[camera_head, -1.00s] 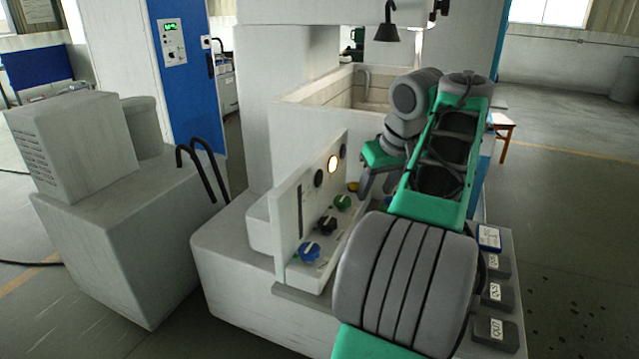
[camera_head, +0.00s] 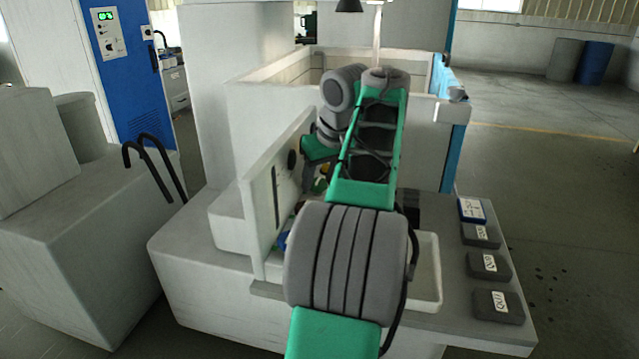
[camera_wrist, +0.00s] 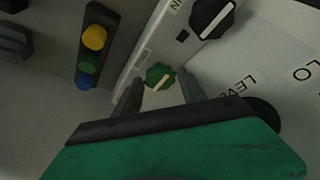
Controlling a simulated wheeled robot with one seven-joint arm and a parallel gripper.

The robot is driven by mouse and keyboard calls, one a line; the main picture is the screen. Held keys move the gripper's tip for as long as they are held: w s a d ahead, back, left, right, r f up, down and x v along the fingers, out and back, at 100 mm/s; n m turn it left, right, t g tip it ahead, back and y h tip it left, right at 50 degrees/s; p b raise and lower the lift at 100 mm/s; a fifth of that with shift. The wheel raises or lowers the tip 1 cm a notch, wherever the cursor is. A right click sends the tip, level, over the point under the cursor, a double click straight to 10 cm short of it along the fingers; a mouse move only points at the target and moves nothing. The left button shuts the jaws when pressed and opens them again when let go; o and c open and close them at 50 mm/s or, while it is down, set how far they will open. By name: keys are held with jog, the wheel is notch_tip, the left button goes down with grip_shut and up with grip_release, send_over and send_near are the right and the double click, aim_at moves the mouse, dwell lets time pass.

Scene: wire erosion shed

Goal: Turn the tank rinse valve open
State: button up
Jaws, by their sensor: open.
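In the wrist view a green knob (camera_wrist: 160,75) with a pale pointer bar sits on the pale panel. My gripper (camera_wrist: 160,90) is open, with its two dark fingers on either side of the green knob; I cannot tell whether they touch it. A black knob (camera_wrist: 212,18) with a white pointer sits farther up and right. No label naming the tank rinse valve can be read. In the head view my arm hides most of the knobs; a blue knob (camera_head: 283,240) shows partly beside it.
A dark strip with yellow, blue and green round parts (camera_wrist: 93,45) is left of the panel in the wrist view. The open tank (camera_head: 270,95) stands behind my arm. A pale tray (camera_head: 430,270) and several labelled dark blocks (camera_head: 489,265) lie at right.

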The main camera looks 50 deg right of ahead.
grip_shut()
dwell(0.4)
